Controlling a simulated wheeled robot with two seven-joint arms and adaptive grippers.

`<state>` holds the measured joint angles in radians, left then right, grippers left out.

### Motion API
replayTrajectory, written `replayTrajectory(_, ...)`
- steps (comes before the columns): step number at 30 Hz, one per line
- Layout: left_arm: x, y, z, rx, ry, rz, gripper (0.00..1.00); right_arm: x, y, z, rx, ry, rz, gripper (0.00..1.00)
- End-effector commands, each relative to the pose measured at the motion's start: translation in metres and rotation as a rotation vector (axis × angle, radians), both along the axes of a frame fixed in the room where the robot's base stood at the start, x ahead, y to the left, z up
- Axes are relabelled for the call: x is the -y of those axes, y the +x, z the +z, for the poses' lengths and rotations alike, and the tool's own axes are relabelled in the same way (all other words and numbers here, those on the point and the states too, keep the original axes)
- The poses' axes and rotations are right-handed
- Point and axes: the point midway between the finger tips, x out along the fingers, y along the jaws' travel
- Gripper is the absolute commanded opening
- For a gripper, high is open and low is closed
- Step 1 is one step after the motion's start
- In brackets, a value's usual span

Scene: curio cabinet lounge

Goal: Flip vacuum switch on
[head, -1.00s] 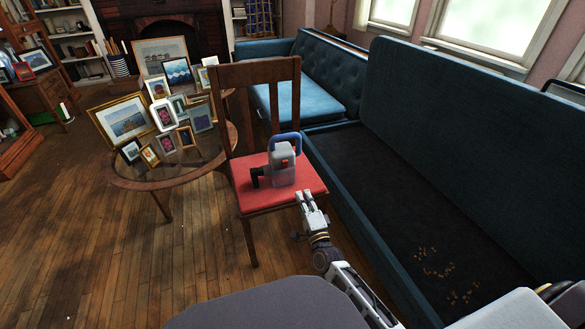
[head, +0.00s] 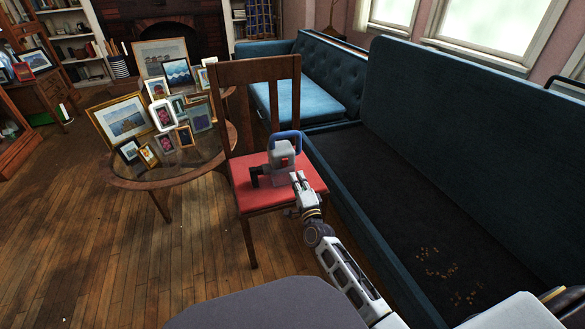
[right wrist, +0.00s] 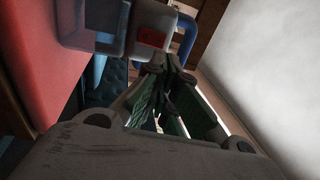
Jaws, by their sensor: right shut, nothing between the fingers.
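The vacuum (head: 281,162) is a small grey handheld unit with a blue handle, a dark nozzle and a red switch (head: 284,161). It stands on the red seat of a wooden chair. My right gripper (head: 297,177) is shut and empty, just in front of and to the right of the vacuum. In the right wrist view, the shut fingertips (right wrist: 168,62) are close to the vacuum body (right wrist: 115,30) and its red switch (right wrist: 152,37). I cannot tell whether they touch it. My left gripper is not in view.
The chair's red seat (head: 250,195) has a wooden back behind the vacuum. A round glass table (head: 190,166) with several picture frames stands to the left. A blue sofa (head: 440,130) with crumbs on its dark base runs along the right. Wooden floor is open at front left.

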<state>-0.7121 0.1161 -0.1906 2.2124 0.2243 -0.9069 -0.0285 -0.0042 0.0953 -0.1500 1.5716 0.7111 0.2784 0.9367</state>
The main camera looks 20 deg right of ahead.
Motion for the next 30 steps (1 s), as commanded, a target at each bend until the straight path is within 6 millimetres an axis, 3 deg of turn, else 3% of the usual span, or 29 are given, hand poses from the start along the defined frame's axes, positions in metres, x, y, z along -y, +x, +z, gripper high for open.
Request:
replayTrajectory(18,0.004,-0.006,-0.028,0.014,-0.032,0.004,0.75,0.001,0.051,0.01,0.002,0.001,-0.001,0.0)
replayTrajectory(30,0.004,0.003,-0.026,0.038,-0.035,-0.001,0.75,0.001,0.062,0.014,0.001,0.001,-0.001,0.0)
